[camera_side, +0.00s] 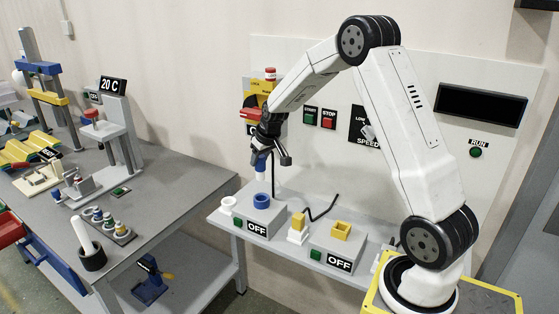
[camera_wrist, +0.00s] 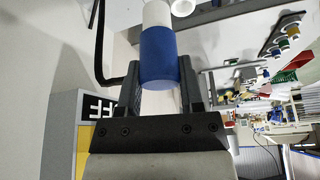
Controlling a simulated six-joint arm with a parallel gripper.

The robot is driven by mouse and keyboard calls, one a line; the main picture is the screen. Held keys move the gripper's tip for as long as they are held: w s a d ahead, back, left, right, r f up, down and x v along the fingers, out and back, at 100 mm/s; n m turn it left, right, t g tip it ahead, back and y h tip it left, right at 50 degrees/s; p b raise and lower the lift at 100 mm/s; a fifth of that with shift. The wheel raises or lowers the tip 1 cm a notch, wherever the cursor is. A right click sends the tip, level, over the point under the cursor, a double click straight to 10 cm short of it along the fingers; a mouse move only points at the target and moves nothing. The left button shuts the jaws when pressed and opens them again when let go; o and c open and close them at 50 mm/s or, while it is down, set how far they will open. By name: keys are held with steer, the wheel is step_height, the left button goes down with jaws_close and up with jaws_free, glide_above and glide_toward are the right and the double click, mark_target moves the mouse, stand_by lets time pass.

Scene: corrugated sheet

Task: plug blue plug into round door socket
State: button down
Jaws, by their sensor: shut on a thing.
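My gripper (camera_side: 265,153) is shut on the blue plug (camera_side: 260,163), which hangs nearly upright with its white end down. In the wrist view the blue plug (camera_wrist: 160,58) sits between the two fingers, its white end pointing to the top of the picture. In the side view the plug appears above a round blue socket (camera_side: 262,201) on a grey box, with a visible gap between them. The box carries an OFF sign (camera_side: 252,229) and a green button. The round blue socket is not seen in the wrist view. No door label is readable.
A white ring (camera_side: 229,204) stands left of the socket box; it also shows in the wrist view (camera_wrist: 183,7). A yellow plug (camera_side: 297,226) and a second box with a square yellow socket (camera_side: 341,231) stand to the right. A black cable (camera_side: 322,210) lies behind them.

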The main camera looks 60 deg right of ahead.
mark_target(262, 180)
steer(key=shift+f, duration=2.75)
steer(key=shift+f, duration=2.05)
steer(key=shift+c, duration=0.7)
jaws_free()
steer(key=shift+r, duration=0.1)
steer(key=shift+v, duration=3.8)
steer(key=shift+s, duration=0.1)
steer(key=s+a+n+g, duration=0.1)
steer(key=s+a, duration=0.7)
steer(key=a, duration=0.3)
steer(key=s+a+r+n+y, duration=0.1)
steer(key=s+a+n, duration=0.1)
steer(key=s+a, duration=0.7)
steer(key=shift+s+a+g, duration=0.25)
steer(key=shift+a+g, duration=0.15)
steer(key=shift+a, duration=0.55)
